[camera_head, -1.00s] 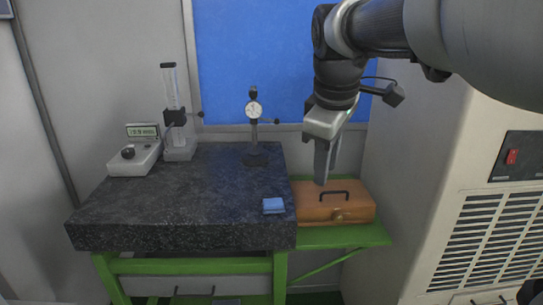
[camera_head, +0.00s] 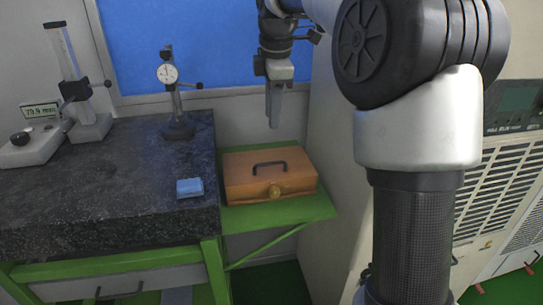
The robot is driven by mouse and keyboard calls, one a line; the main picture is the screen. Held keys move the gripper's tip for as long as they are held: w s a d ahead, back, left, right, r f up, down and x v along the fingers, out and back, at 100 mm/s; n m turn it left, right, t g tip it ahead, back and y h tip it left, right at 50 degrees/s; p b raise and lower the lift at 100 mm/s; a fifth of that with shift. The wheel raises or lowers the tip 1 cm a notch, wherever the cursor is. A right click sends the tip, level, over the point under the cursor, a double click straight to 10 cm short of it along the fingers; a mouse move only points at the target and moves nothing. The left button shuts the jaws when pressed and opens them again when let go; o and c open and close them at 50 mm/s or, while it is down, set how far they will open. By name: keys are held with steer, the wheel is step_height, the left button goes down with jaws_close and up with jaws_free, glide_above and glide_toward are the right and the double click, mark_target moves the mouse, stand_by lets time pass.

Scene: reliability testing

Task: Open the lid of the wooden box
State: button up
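The wooden box (camera_head: 240,188) sits on a green side shelf to the right of the dark stone table. Its lid (camera_head: 289,160) is closed. A black handle (camera_head: 269,166) lies on top of the lid, and a round brass-coloured knob (camera_head: 274,191) is on the front. My gripper (camera_head: 274,122) points down above the back of the box, apart from it. The fingers show edge-on as one narrow shape, so I cannot tell whether they are open.
The green shelf (camera_head: 305,211) has little bare room around the box. A blue block (camera_head: 190,187) lies on the stone table (camera_head: 100,205) near its right edge. A dial gauge stand (camera_head: 177,125) stands behind. A large beige cabinet (camera_head: 335,150) stands close on the right.

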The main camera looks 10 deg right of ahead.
steer(key=b, duration=0.2)
glide_above(271, 174)
step_height(271, 174, down, 15)
steer(key=shift+r, duration=0.1)
steer(key=shift+c, duration=0.4)
jaws_close()
stand_by(0.8)
